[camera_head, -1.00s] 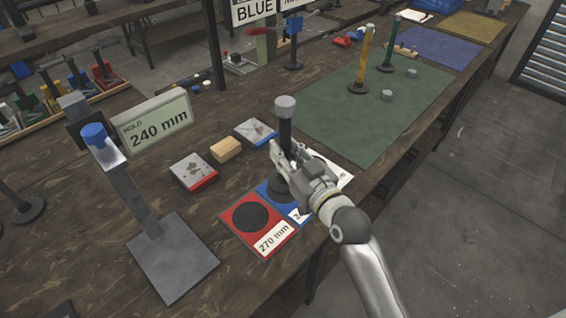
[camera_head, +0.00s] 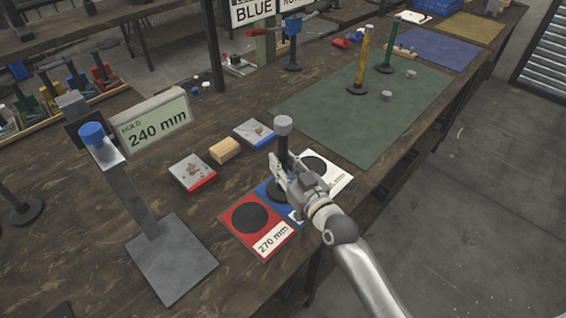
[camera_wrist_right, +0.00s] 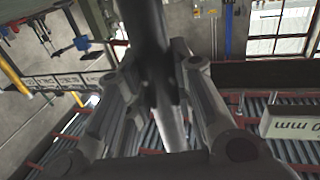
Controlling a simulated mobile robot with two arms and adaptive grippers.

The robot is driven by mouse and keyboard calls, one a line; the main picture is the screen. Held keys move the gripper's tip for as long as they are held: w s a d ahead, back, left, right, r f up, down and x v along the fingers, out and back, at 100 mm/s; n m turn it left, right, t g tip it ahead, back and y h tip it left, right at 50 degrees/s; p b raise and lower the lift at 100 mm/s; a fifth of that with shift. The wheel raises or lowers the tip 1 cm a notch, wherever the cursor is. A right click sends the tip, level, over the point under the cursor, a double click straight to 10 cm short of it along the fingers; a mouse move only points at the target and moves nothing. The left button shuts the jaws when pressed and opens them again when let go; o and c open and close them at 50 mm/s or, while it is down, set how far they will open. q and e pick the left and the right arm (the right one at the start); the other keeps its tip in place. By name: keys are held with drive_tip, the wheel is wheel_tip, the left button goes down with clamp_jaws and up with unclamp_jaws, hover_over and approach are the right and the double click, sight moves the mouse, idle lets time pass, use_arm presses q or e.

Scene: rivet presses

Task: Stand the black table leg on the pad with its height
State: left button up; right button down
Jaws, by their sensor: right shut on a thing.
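The black table leg (camera_head: 283,148) stands upright with a grey cap on top. My right gripper (camera_head: 283,170) is shut around its lower shaft; the dark shaft also shows between the fingers in the right wrist view (camera_wrist_right: 150,50). The leg's round base is over the blue pad (camera_head: 266,190), between the red pad (camera_head: 232,231) marked 270 mm and the white pad (camera_head: 336,178). The blue pad's label is hidden by my gripper. I cannot tell whether the base touches the pad. The gauge display (camera_head: 158,125) reads HOLD 240 mm. My left gripper is not in view.
The gauge stand (camera_head: 172,262) is at the left front. A wooden block (camera_head: 225,151), a red-edged block (camera_head: 192,174) and a blue-edged block (camera_head: 254,134) lie behind the pads. A green mat (camera_head: 355,125) holds a yellow leg (camera_head: 362,62) and a green leg (camera_head: 389,45).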

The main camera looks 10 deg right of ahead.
drive_tip(key=c, duration=1.3)
unclamp_jaws()
drive_tip(key=shift+o, duration=0.2)
drive_tip(key=v, duration=1.2)
drive_tip(key=shift+b, duration=0.4)
drive_tip(key=shift+r, duration=0.1)
